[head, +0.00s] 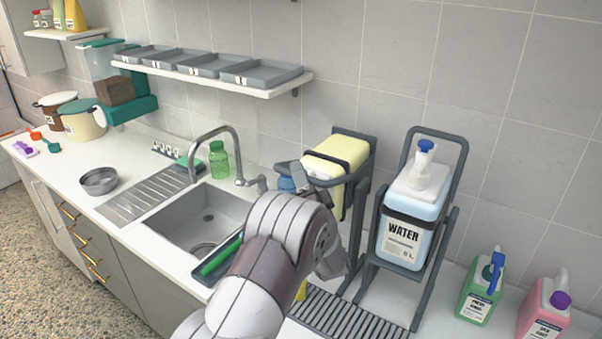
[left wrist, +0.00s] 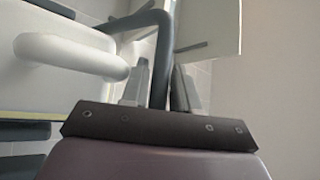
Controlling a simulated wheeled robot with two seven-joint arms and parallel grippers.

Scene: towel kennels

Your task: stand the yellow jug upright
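The yellow jug (head: 334,152) lies tipped over in a dark grey tilting cradle (head: 372,150) on the counter, its blue cap (head: 286,185) pointing left towards the sink. The cradle's bar loop reaches left past the jug. My left gripper (head: 299,174) is at this loop, partly hidden by my own arm. In the left wrist view, the dark bar (left wrist: 160,50) passes between the two fingers (left wrist: 160,88), which look closed on it. Part of the pale jug (left wrist: 65,58) shows at the left there. My right gripper is not in view.
A water jug (head: 410,210) stands upright in a similar cradle to the right. Green (head: 482,288) and pink (head: 545,308) jugs stand further right. The sink (head: 205,222) is to the left, and a shelf with grey trays (head: 262,73) hangs above.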

